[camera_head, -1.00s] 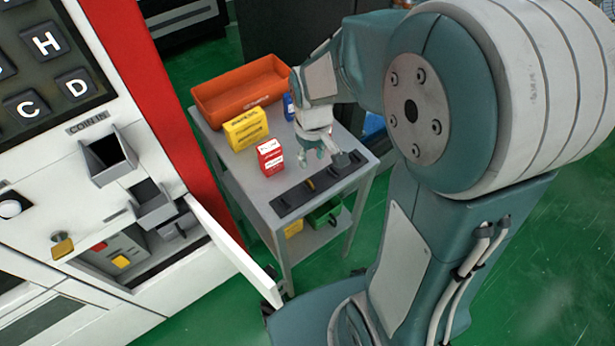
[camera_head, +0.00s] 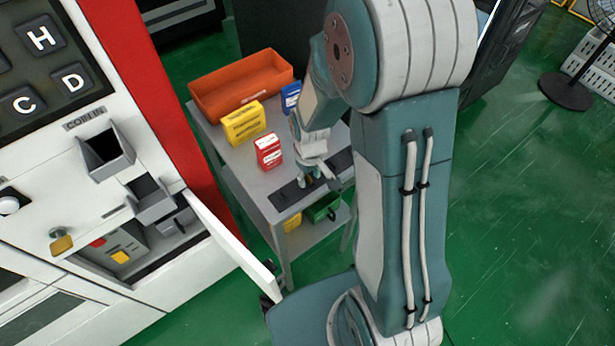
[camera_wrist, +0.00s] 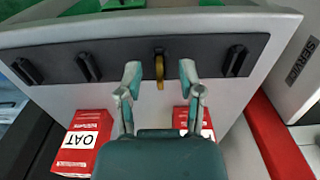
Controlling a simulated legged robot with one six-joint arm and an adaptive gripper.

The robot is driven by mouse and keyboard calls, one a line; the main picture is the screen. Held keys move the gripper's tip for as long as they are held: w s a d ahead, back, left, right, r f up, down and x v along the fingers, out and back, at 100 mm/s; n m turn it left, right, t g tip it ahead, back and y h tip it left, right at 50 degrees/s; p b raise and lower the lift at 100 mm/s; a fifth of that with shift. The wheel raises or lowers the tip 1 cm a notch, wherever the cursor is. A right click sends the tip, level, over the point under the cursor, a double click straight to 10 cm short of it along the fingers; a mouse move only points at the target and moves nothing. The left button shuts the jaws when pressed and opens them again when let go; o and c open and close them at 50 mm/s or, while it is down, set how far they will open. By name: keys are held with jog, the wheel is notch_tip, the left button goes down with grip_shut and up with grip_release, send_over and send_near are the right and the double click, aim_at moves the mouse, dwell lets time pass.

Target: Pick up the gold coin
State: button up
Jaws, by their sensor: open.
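The gold coin (camera_wrist: 160,72) stands on edge in a slot of the black coin holder (camera_wrist: 120,50) on the grey cart top. In the wrist view my gripper (camera_wrist: 160,80) is open, with one fingertip on each side of the coin. Whether the fingertips touch it I cannot tell; gaps show on both sides. In the head view my gripper (camera_head: 311,180) is low over the black holder (camera_head: 285,196), and the coin is hard to make out between the fingers.
A red box (camera_head: 269,152), a yellow box (camera_head: 243,123), a blue box (camera_head: 291,95) and an orange bin (camera_head: 240,85) stand on the cart. The vending machine's open white door (camera_head: 235,245) reaches toward the cart's left side.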

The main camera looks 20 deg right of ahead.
grip_shut()
jog(key=shift+r, duration=0.1)
